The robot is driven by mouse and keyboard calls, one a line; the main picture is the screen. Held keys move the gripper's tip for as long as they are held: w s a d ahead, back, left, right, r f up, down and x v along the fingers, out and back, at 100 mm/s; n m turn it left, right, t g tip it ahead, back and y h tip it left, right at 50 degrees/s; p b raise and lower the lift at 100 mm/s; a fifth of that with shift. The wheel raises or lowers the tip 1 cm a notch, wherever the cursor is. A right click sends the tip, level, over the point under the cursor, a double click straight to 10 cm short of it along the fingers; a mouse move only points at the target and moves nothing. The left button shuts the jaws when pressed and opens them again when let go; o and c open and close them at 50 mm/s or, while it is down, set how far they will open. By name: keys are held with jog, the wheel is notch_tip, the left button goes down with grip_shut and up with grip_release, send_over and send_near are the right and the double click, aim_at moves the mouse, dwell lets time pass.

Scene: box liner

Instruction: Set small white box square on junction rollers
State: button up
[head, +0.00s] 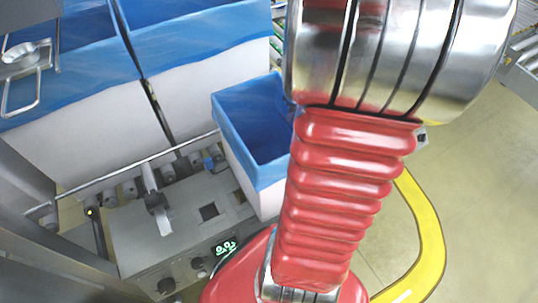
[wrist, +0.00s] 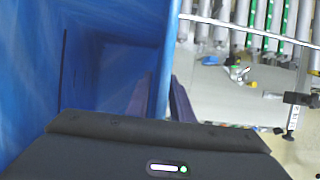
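The small white box (head: 238,172) has a blue liner (head: 262,112) folded over its rim. In the head view it stands over the right end of a grey control unit, its right side hidden by my red arm. In the wrist view the blue-lined box (wrist: 85,75) fills the left. My gripper (wrist: 160,95) reaches down at its wall, one dark finger on the liner side and one outside. The wall lies between the fingers; whether they press on it I cannot tell. The head view hides my gripper behind the arm. The box's contact below is not clear.
Larger blue-lined white boxes (head: 205,90) stand behind on the left. The grey control unit (head: 180,235) has knobs and a green display. Rollers (wrist: 270,20) show at the wrist view's upper right. A yellow curved tube (head: 425,235) lies right of my arm above open floor.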

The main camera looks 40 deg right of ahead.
grip_shut()
dwell(1.2)
